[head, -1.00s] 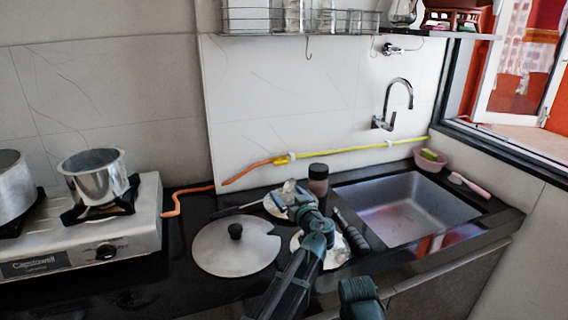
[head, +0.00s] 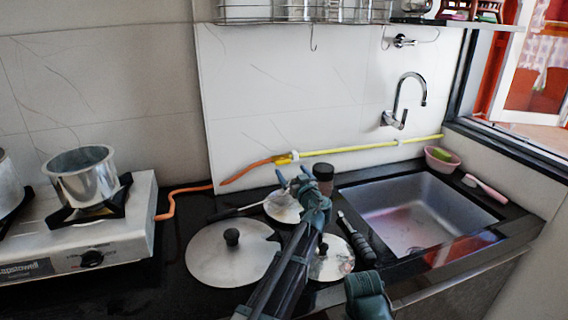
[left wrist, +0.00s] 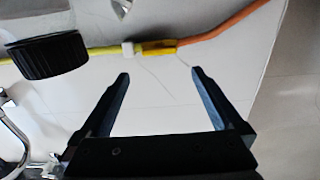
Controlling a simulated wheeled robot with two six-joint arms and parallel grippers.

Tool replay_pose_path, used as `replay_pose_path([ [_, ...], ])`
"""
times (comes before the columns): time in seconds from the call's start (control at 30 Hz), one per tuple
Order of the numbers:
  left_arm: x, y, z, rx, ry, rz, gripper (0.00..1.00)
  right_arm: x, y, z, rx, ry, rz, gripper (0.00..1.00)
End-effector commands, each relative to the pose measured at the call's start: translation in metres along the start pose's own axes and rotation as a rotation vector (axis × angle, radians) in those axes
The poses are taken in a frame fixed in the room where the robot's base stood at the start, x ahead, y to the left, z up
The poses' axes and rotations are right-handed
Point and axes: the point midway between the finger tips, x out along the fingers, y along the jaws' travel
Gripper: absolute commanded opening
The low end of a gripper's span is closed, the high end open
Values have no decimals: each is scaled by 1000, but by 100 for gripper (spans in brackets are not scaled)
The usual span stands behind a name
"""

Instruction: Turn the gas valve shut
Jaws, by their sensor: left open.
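The gas valve (head: 285,159) is a small yellow fitting on the back wall, where the yellow pipe (head: 365,147) meets the orange hose (head: 245,172). In the left wrist view the valve (left wrist: 157,47) lies just beyond the fingertips, roughly between them, beside a white clip. I cannot tell which way its handle is turned. My left gripper (head: 293,174) is open and empty, fingers pointing at the wall just below the valve. It also shows in the left wrist view (left wrist: 159,74), apart from the valve.
A dark-capped jar (head: 323,178) stands close to the right of my left gripper; its black cap (left wrist: 48,56) also shows in the wrist view. Pot lids (head: 210,258) lie on the counter. The stove (head: 125,235) is left, the sink (head: 415,215) right, a wire rack (head: 300,12) above.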

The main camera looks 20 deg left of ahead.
Motion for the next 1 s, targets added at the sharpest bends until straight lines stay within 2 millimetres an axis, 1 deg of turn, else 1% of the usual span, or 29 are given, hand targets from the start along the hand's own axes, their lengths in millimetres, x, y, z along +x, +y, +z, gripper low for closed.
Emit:
replay_pose_path([
  [0.03, 15, 2, 0, 0, 0, -2, 100, 0, 0, 0, 0, 0, 0, 50],
  [0.1, 29, 2, 0, 0, 0, -2, 100, 0, 0, 0, 0, 0, 0, 50],
  [0.3, 60, 1, 0, 0, 0, -1, 100, 0, 0, 0, 0, 0, 0, 50],
  [0.4, 70, 1, 0, 0, 0, -1, 100, 0, 0, 0, 0, 0, 0, 50],
  [0.6, 80, 0, -1, 0, 0, 0, 100, 0, 0, 0, 0, 0, 0, 50],
  [0.87, 80, 0, -1, 0, 0, 0, 100, 0, 0, 0, 0, 0, 0, 50],
  [0.9, 80, 0, -1, 0, 0, 0, 98, 0, 0, 0, 0, 0, 0, 50],
  [0.97, 80, 0, -1, 0, 0, 0, 87, 0, 0, 0, 0, 0, 0, 50],
  [1.0, 80, 0, -1, 0, 0, 0, 80, 0, 0, 0, 0, 0, 0, 50],
])
